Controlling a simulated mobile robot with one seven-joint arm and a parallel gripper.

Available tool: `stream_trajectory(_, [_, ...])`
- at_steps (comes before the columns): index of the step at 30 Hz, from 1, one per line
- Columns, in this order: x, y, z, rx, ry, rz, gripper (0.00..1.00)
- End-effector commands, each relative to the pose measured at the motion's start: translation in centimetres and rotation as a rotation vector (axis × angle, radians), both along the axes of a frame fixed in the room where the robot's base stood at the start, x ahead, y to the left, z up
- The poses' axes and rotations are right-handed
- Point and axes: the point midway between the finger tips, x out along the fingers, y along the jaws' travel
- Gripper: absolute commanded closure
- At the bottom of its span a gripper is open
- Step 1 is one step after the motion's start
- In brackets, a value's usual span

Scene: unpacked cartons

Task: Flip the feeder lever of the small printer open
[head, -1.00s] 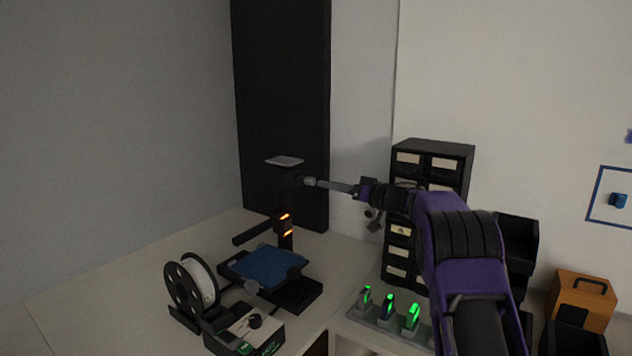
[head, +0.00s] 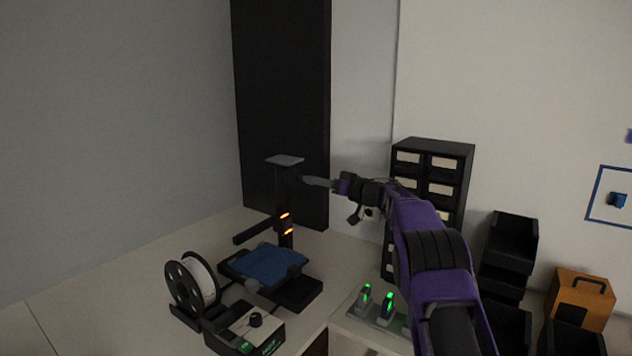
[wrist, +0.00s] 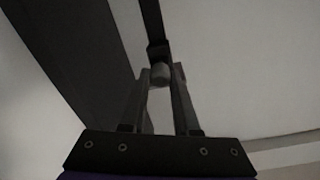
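The small printer (head: 285,213) stands on the left worktop, with a dark column, orange lights, a flat grey top plate and a blue bed (head: 268,266). My gripper (head: 303,180) is at the upper part of the column, just below the top plate. In the wrist view, its two fingers stand apart and a short grey cylinder (wrist: 160,74) lies between the fingertips (wrist: 162,70). A dark bar (wrist: 153,22) runs up from it; it looks like the lever with its knob. I cannot tell whether both fingers press on it. In the head view the lever cannot be made out.
A white filament spool (head: 197,281) and a small control box (head: 247,328) sit in front of the printer. A black drawer cabinet (head: 433,158) stands behind my arm. Green-lit devices (head: 387,306) stand on a tray. Black bins (head: 510,240) and an orange case (head: 584,297) are at right.

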Motion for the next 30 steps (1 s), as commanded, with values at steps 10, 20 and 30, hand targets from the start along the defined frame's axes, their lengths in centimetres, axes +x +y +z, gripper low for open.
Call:
stream_trajectory(10, [0.0,0.0,0.1,-0.003,0.001,0.000,1.00])
stream_trajectory(20, [0.2,0.1,1.1,-0.154,0.095,0.003,1.00])
stream_trajectory(30, [0.2,0.2,1.4,-0.213,0.141,-0.001,1.00])
